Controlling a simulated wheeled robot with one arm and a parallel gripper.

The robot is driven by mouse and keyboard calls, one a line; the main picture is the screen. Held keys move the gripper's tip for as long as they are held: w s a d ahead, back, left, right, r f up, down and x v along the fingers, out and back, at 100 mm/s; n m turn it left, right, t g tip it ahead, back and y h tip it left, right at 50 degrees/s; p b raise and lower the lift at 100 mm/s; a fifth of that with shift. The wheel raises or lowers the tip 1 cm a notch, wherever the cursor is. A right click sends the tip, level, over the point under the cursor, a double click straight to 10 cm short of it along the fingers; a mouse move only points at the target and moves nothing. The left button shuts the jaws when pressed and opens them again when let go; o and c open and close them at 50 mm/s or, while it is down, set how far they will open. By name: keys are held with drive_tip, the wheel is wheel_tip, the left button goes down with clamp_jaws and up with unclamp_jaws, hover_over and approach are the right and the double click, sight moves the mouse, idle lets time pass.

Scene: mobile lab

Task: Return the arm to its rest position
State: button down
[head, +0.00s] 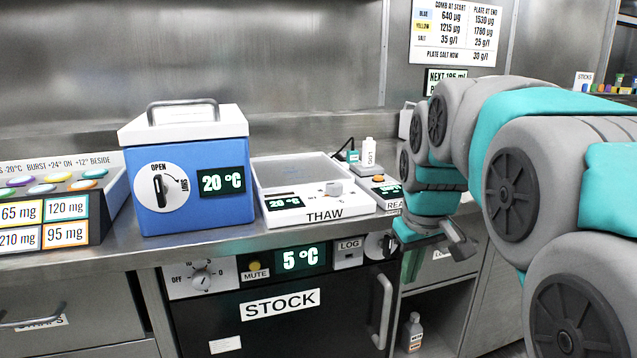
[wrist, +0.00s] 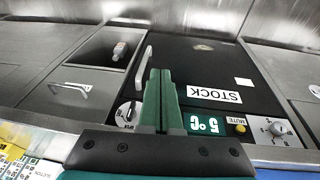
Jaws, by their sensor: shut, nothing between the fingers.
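My arm reaches in from the right of the head view, grey and teal, bent down over the counter's front edge. My gripper (head: 412,262) hangs in front of the counter, to the right of the STOCK unit's door handle. In the wrist view my gripper (wrist: 161,75) shows its two green fingers pressed together with nothing between them. Behind them lies the black STOCK door (wrist: 200,75) with its light handle. Whether the gripper touches anything is not clear, but it looks apart from the door.
On the counter stand a blue box (head: 188,180) with a white lid and dial, a THAW tray (head: 318,207) and a small white bottle (head: 369,152). A coloured-button panel (head: 50,210) is at left. An open shelf (head: 428,315) with a bottle (head: 412,332) lies below my gripper.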

drive_tip(key=s+f+m+g, duration=0.1)
drive_tip(key=s+f, duration=0.4)
drive_tip(key=s, duration=0.4)
drive_tip(key=s+f+m+g, duration=0.1)
drive_tip(key=s+f+g, duration=0.1)
drive_tip(key=s+f, duration=0.4)
drive_tip(key=s+f+m+g, duration=0.1)
drive_tip(key=s+f, duration=0.4)
drive_tip(key=s, duration=0.9)
drive_tip(key=shift+s+a+f+g, duration=0.25)
drive_tip(key=shift+a+f+g, duration=0.1)
drive_tip(key=shift+a+g, duration=0.1)
